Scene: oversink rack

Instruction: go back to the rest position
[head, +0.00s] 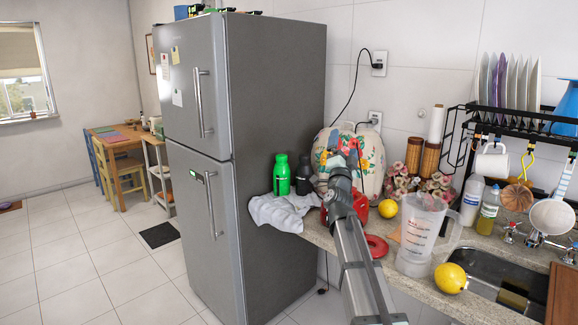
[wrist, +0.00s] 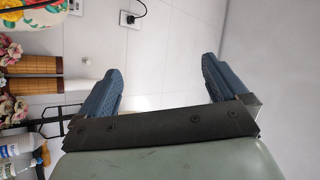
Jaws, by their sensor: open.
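My gripper (head: 343,150) is raised over the counter in the head view, in front of the flowered cover (head: 371,163). In the wrist view my gripper (wrist: 157,80) has its two blue fingers wide apart, with nothing between them but the tiled wall behind. My arm reaches up from the bottom of the head view and hides part of the counter and of the red object (head: 360,207) behind it.
A green bottle (head: 282,175) and grey cloth (head: 280,211) are at the left end. The black dish rack (head: 519,122) rises above the sink (head: 490,275).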

